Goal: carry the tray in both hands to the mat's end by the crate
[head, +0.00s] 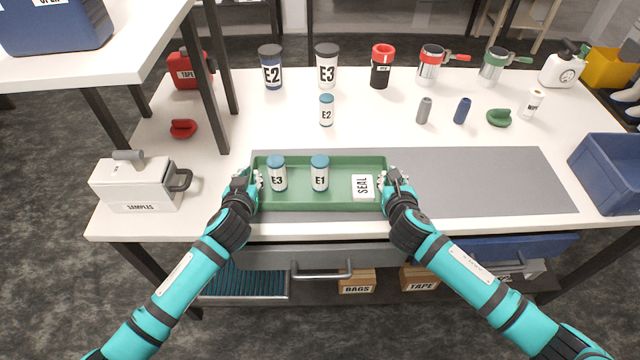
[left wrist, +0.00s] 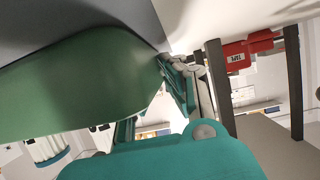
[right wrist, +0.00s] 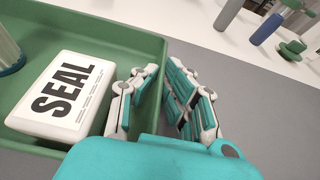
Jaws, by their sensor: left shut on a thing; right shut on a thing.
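The green tray (head: 320,203) is over the left part of the grey mat (head: 490,180); I cannot tell whether it touches it. It carries vial E3 (head: 278,174), vial E1 (head: 320,173) and a white SEAL box (head: 362,187). My left gripper (head: 256,180) is shut on the tray's left end; the tray also shows in the left wrist view (left wrist: 80,85). My right gripper (head: 388,178) is shut on its right end wall, with the tray rim (right wrist: 150,90) between the fingers. The blue crate (head: 610,170) stands beyond the mat's right end.
Behind the mat stand a small E2 vial (head: 327,110), a grey cylinder (head: 424,110), a blue one (head: 462,110) and several larger jars. A white SAMPLES box (head: 140,185) is at the left. The mat right of the tray is clear.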

